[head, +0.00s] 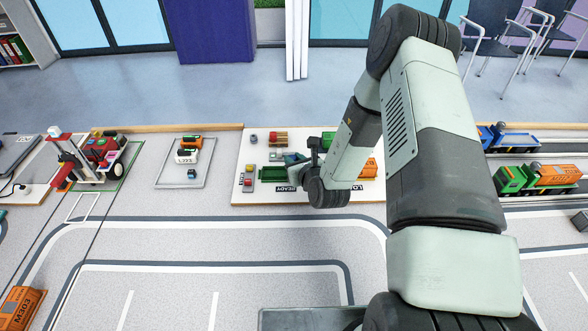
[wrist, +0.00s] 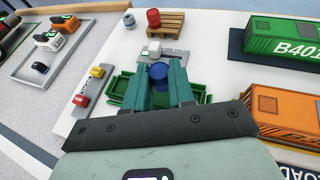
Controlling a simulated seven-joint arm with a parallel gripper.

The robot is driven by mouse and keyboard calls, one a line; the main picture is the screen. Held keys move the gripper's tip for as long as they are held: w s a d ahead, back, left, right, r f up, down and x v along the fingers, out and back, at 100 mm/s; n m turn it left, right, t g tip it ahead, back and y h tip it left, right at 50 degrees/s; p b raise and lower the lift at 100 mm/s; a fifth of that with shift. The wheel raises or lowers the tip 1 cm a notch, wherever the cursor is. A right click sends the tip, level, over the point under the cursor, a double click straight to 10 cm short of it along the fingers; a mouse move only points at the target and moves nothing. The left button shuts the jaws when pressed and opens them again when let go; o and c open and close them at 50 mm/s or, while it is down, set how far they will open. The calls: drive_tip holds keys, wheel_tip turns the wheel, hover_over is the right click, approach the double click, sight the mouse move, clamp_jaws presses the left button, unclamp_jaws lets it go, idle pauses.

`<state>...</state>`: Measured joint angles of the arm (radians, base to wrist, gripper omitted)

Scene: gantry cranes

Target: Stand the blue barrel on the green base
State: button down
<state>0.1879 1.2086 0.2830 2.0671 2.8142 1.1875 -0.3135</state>
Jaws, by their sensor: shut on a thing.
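My gripper (wrist: 161,66) is shut on the blue barrel (wrist: 158,75), which shows between its two teal fingers in the wrist view. In the head view my gripper (head: 293,158) is over the white board, and I cannot make out the barrel there. A green tray-like base (wrist: 120,91) lies below and around the fingers in the wrist view, partly hidden by them. It also shows in the head view (head: 271,174), just left of my gripper. I cannot tell whether the barrel touches the base.
Behind the fingers are a small white block on a grey plate (wrist: 179,54), a wooden pallet (wrist: 175,24), a red barrel (wrist: 153,18) and a grey barrel (wrist: 129,20). Red and yellow blocks (wrist: 85,98) stand left. Green (wrist: 285,42) and orange (wrist: 275,105) containers stand right.

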drive_tip(key=shift+f, duration=1.65)
drive_tip(key=shift+f, duration=0.15)
drive_tip(key=c, duration=1.1)
unclamp_jaws()
drive_tip(key=shift+o, duration=0.7)
drive_tip(key=shift+d+f, duration=0.1)
